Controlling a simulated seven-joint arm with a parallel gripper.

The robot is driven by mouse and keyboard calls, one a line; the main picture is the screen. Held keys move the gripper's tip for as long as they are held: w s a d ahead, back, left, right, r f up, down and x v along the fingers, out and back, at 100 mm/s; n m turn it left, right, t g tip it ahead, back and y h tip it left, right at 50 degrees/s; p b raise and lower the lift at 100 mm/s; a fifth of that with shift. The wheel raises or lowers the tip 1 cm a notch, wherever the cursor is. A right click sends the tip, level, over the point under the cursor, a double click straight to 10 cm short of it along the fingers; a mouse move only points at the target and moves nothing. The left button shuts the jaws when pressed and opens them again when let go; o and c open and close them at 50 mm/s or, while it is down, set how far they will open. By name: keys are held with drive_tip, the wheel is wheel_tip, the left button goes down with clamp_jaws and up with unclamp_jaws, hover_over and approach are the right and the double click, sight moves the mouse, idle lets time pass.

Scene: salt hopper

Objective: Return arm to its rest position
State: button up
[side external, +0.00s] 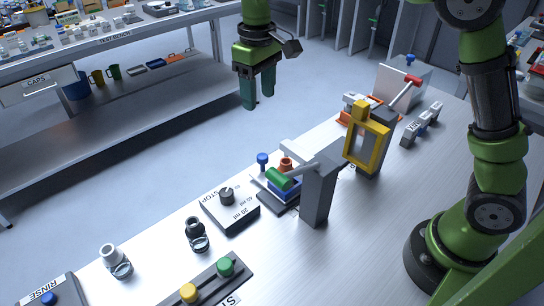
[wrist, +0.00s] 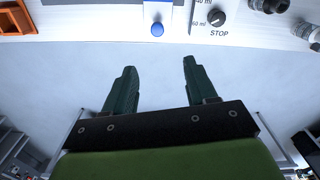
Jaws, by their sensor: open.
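My gripper (side external: 257,97) hangs in the air beyond the far edge of the metal workbench, fingers pointing down. In the wrist view the gripper (wrist: 158,82) shows two dark green fingers spread apart with nothing between them. My green and black arm reaches up from its base at the right of the side view and out of the top of the picture.
On the workbench (side external: 372,222) stand a dial box (side external: 229,212), a yellow frame (side external: 366,148), a grey post (side external: 317,195), and a base with green and yellow buttons (side external: 208,283). A test bench (side external: 105,38) stands behind. Floor lies below the gripper.

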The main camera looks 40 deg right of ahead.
drive_tip(key=s+d+r+m+t+y, duration=0.1)
drive_tip(key=s+d+m+t, duration=0.2)
drive_tip(key=s, duration=0.7)
drive_tip(key=s+d+r+m+t+y, duration=0.1)
drive_tip(key=s+d+m+t, duration=0.2)
drive_tip(key=s, duration=0.8)
drive_tip(key=shift+d+m+t, duration=0.3)
drive_tip(key=shift+d+t, duration=0.3)
drive_tip(key=shift+d, duration=0.5)
